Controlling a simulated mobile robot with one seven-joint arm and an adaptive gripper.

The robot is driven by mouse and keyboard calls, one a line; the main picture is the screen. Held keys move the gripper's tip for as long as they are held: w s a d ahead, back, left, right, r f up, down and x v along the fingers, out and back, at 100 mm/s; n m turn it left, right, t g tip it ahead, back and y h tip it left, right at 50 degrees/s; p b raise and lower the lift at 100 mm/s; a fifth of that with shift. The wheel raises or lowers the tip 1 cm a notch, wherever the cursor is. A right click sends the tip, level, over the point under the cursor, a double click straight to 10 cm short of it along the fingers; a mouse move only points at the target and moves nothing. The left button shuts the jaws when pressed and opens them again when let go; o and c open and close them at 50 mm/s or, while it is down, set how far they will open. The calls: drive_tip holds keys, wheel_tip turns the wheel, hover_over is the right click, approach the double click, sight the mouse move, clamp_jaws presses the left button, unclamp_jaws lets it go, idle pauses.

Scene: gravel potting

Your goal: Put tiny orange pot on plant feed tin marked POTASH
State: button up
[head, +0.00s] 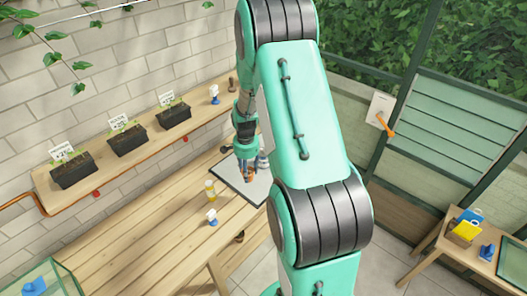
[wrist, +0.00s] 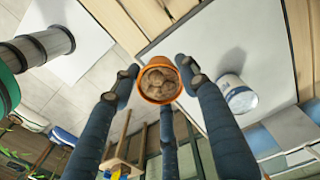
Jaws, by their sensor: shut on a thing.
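The tiny orange pot (wrist: 160,82) is between the fingers of my gripper (wrist: 158,86) in the wrist view, its open top and brown contents facing the camera. In the head view the pot (head: 250,177) shows below my gripper (head: 245,163), over the pale mat. My gripper is shut on the pot. A white tin with a blue band (wrist: 239,95) stands on the mat beside the pot; it also shows in the head view (head: 263,161), partly behind my gripper. Its marking cannot be read, so I cannot tell if it is the POTASH tin.
The dark-edged pale mat (head: 232,180) lies on the wooden bench (head: 130,240). Black planters (head: 127,140) line the wall shelf. The bench's left part is clear.

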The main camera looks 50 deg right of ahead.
drive_tip(key=s+d+r+m, duration=0.1)
drive_tip(key=s+d+m, duration=0.1)
drive_tip(key=d, duration=0.8)
drive_tip(key=shift+s+r+m+p, duration=0.4)
drive_tip(key=shift+s+p, duration=0.05)
drive_tip(key=shift+s, duration=0.15)
drive_tip(key=shift+w+d, duration=0.1)
drive_tip(key=shift+w, duration=0.05)
approach(263, 159)
drive_tip(key=w+d, duration=0.2)
drive_tip(key=d, duration=0.1)
drive_tip(key=shift+w+r, duration=0.15)
drive_tip(key=shift+r, duration=0.2)
drive_tip(key=shift+a, duration=0.1)
drive_tip(key=shift+f, duration=1.75)
drive_tip(key=shift+f, duration=0.15)
drive_tip(key=o, duration=1.2)
